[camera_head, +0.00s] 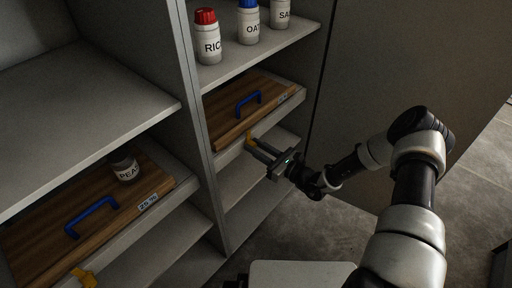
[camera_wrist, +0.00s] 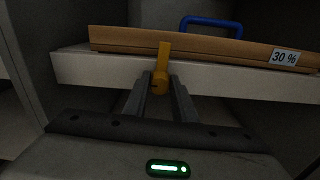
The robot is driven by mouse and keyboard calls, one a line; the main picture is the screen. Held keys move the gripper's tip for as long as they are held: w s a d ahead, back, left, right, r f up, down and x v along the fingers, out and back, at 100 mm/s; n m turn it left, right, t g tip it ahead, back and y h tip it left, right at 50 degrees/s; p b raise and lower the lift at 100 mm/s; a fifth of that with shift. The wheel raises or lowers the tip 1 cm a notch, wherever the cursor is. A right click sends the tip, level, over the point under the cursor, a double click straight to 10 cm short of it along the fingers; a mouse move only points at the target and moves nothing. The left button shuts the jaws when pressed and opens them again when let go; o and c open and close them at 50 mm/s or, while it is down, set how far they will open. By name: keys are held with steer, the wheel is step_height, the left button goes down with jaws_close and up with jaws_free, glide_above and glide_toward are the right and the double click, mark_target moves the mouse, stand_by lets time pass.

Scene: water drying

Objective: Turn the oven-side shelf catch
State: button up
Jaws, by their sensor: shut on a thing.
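A yellow catch (camera_head: 250,141) is on the front edge of the right-hand shelf, below a wooden board (camera_head: 238,108) with a blue handle. In the wrist view, the catch (camera_wrist: 164,58) stands upright, its tab in front of the board's front edge. My gripper (camera_head: 256,148) reaches it from the front right. In the wrist view, my gripper's fingers (camera_wrist: 158,92) are shut on the catch's lower part, one on each side. A second yellow catch (camera_head: 85,277) is on the left-hand shelf edge. The frames do not show which side the oven is on.
Above the right board stand white jars with a red-capped one (camera_head: 207,40) and a blue-capped one (camera_head: 248,22). The left board (camera_head: 50,221) carries a jar (camera_head: 125,168). A tall panel (camera_head: 400,60) bounds the bay on the right. The lower right shelf is bare.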

steer(key=m, duration=0.3)
steer(key=shift+m, duration=0.4)
steer(key=m, duration=0.4)
steer(key=shift+d+m+p, duration=0.1)
steer(key=shift+m+p, duration=0.2)
steer(key=m, duration=0.4)
steer(key=shift+f+m, duration=0.1)
steer(key=shift+m, duration=0.2)
steer(key=shift+f+m, duration=0.1)
steer(key=shift+m, duration=2)
steer(key=o, duration=1)
steer(key=shift+w, duration=0.1)
steer(key=shift+o, duration=0.2)
steer(key=p+v, duration=0.1)
steer(key=v, duration=1.6)
steer(key=shift+d, duration=0.2)
